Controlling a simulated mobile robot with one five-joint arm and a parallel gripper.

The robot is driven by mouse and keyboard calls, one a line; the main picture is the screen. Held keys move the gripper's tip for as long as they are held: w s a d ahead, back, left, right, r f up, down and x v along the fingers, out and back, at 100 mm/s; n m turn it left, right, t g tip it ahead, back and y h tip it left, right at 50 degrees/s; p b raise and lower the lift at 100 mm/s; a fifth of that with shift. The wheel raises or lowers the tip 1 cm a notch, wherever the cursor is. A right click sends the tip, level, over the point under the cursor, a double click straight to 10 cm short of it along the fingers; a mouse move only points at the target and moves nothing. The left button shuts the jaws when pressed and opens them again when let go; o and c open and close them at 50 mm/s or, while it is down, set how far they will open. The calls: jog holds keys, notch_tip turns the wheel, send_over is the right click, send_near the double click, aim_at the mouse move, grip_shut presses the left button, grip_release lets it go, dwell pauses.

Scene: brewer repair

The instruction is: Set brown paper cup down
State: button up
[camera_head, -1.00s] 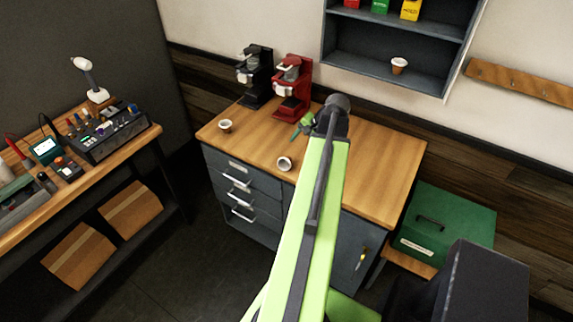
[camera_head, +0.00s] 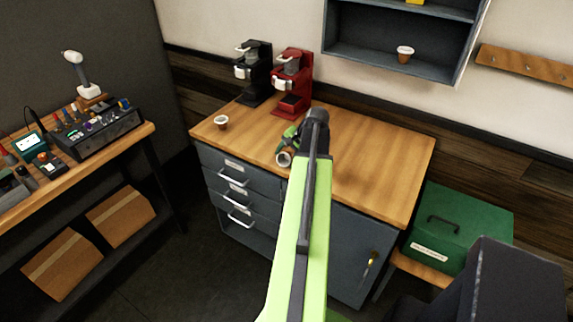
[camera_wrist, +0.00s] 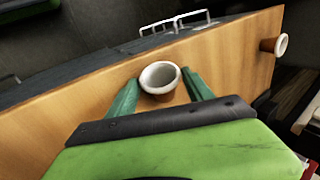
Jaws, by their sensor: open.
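A brown paper cup (camera_head: 285,158) with a pale rim is near the front edge of the wooden countertop (camera_head: 380,165). It looks tilted or on its side in the head view, its mouth toward the camera. In the wrist view the cup (camera_wrist: 160,80) sits between the two green fingers of my gripper (camera_wrist: 160,85), its rim facing the camera. The fingers are open, one on each side; I cannot tell whether they touch it. In the head view my gripper (camera_head: 290,138) is partly hidden behind my arm, just beside the cup.
Another brown cup (camera_head: 221,122) stands at the counter's left end. A black brewer (camera_head: 254,75) and a red brewer (camera_head: 292,82) stand at the back. A third cup (camera_head: 405,54) is on the wall shelf. The counter's right half is clear. A green box (camera_head: 455,228) is at right.

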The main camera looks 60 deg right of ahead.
jog(key=shift+r, duration=0.1)
jog(key=c, duration=1.1)
jog(key=shift+r, duration=0.1)
